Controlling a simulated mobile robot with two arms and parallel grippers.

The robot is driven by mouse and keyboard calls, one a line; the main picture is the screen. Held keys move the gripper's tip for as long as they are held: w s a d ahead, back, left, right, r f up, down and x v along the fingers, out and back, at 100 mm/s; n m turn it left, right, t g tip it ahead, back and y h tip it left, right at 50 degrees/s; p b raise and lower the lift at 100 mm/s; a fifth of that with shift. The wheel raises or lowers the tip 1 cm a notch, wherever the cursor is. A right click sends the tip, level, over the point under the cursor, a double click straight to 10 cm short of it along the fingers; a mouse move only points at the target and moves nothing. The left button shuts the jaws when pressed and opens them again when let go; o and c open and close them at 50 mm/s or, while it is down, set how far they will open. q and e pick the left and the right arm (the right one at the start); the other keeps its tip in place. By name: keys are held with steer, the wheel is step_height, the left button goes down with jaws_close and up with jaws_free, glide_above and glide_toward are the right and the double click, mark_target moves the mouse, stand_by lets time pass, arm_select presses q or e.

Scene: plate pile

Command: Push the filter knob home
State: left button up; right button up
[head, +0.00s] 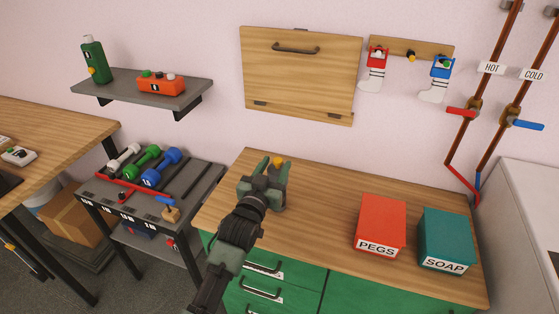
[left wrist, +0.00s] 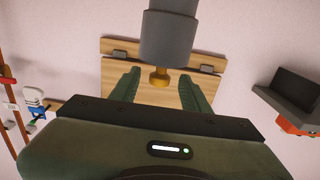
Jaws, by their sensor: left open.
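A small yellow-brass knob (head: 278,161) shows at the tips of my left gripper (head: 274,166) in the head view. In the left wrist view, which looks upside down, the knob (left wrist: 159,78) sits on the end of a grey cylinder (left wrist: 168,38), with a narrow stem between them. I take this for the filter knob. My left gripper is open, and in the wrist view its two fingers (left wrist: 158,82) appear on either side of the knob; I cannot tell whether they touch it. The cylinder is hidden behind the gripper in the head view. My right gripper is not in view.
A red PEGS box (head: 380,224) and a teal SOAP box (head: 446,238) stand to the right on the wooden counter (head: 318,195). A dumbbell rack (head: 205,182) stands at left. A hinged wooden panel (head: 300,75) is on the wall behind.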

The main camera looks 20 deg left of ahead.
arm_select(q)
steer(key=shift+s, duration=1.3)
